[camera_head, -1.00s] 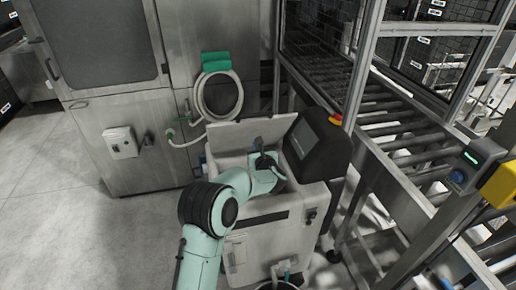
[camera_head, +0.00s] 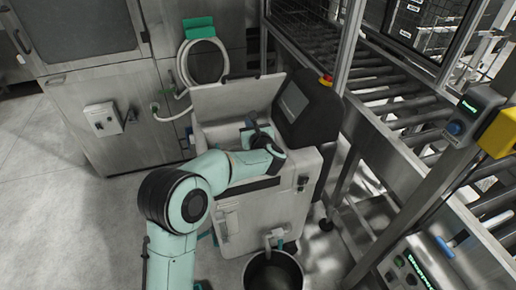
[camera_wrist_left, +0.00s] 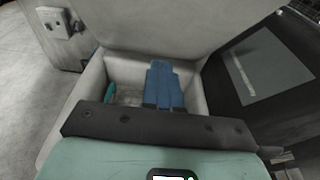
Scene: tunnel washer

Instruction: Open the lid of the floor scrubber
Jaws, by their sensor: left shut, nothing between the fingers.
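The floor scrubber (camera_head: 250,218) is a pale grey machine with a dark console. Its lid (camera_head: 235,99) stands raised at the back of the tank opening, and the lid's inner face fills the top of the left wrist view (camera_wrist_left: 150,22). My left gripper (camera_head: 247,133) is over the open tank, in front of the lid. In the left wrist view its blue fingers (camera_wrist_left: 163,84) are together and empty, pointing into the tank. I see no clear contact with the lid. My forearm hides part of the tank's front rim. My right gripper is not in view.
The console (camera_head: 306,108) stands close to the right of the opening. A roller conveyor (camera_head: 400,105) with metal posts runs along the right. A coiled hose (camera_head: 203,62) hangs on the steel cabinet behind. A dark bucket (camera_head: 273,272) stands in front. Floor at left is clear.

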